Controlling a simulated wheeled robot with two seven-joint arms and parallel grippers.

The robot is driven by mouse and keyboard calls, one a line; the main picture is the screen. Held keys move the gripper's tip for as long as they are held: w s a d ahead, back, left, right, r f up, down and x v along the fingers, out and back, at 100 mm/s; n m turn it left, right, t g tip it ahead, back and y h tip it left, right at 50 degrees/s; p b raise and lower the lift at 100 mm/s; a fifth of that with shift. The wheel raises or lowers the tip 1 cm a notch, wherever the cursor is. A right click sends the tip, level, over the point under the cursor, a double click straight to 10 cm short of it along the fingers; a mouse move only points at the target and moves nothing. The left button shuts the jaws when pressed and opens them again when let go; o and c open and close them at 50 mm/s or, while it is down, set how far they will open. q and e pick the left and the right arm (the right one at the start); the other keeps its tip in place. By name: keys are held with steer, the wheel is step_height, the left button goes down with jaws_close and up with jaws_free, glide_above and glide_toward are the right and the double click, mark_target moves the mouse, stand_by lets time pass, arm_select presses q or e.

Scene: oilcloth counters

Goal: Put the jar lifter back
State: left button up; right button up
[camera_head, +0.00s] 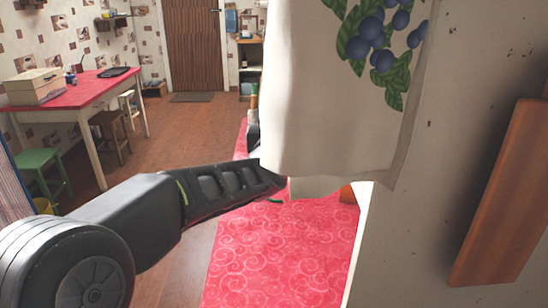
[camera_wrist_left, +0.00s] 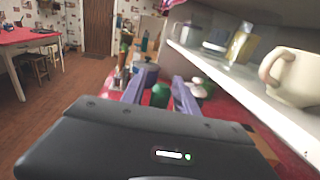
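My left arm comes in from the left in the head view, and its gripper end is hidden behind a hanging cloth (camera_head: 325,110). In the left wrist view the two fingers of my left gripper (camera_wrist_left: 159,93) stand wide apart, over the red counter. A dark green object (camera_wrist_left: 160,97) shows between the fingers; I cannot tell whether it lies between them or beyond. I cannot make out the jar lifter for certain in either view. My right gripper is in neither view.
A shelf (camera_wrist_left: 235,85) with a cream mug (camera_wrist_left: 292,76) runs along the right of the wrist view. A grey pot (camera_wrist_left: 146,72) stands beyond the fingers. The red patterned counter (camera_head: 275,255) has free room in front. A wooden board (camera_head: 503,195) hangs at the right.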

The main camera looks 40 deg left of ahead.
arm_select(q)
jaws_close()
stand_by(1.1)
